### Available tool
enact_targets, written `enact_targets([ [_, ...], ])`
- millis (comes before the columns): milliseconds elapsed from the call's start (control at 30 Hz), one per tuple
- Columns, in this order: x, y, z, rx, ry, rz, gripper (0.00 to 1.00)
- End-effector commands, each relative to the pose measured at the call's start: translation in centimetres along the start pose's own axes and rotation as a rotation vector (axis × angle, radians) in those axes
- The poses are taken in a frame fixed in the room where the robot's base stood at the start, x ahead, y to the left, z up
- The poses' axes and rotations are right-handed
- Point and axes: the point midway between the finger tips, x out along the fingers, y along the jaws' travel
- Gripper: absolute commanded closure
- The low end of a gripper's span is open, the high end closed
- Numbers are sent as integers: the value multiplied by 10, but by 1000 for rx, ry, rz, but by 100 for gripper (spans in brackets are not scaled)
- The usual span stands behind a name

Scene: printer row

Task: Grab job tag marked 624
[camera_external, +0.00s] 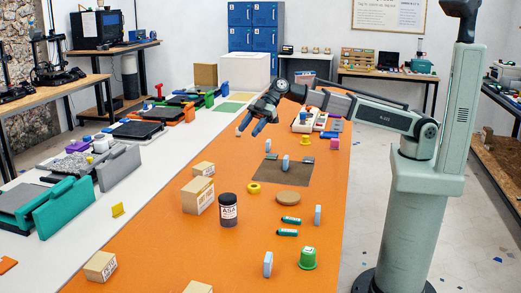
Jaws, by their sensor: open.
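Several pale blue upright tags stand on the orange table top (150,250). A smaller pale piece (267,145) stands behind the mat. Markings are too small to read, so I cannot tell which is 624.
A parts tray (309,120) is farther back.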

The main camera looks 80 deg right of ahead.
Motion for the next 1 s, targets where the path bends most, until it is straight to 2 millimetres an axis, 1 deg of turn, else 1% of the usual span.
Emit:
enact_targets([
  [33, 9, -27, 0, -17, -31, -38, 51],
  [67, 13, -40, 0, -25, -52, -59, 51],
  [100, 19, -58, 1, -38, -80, -86, 51],
  [167, 26, -84, 3, -55, -123, -124, 51],
  [200, 30, -102, 5, -68, -152, -148, 51],
  [267, 35, -127, 8, -87, -197, -183, 51],
  [300, 38, -144, 10, -99, -226, -205, 51],
  [500, 43, -221, 24, -162, -377, -298, 51],
  [600, 42, -251, 31, -190, -444, -329, 51],
  [700, 40, -273, 37, -210, -495, -349, 51],
  [800, 38, -286, 41, -224, -530, -361, 51],
  [900, 38, -293, 43, -230, -547, -366, 51],
  [1000, 42, -296, 46, -232, -553, -367, 51],
])
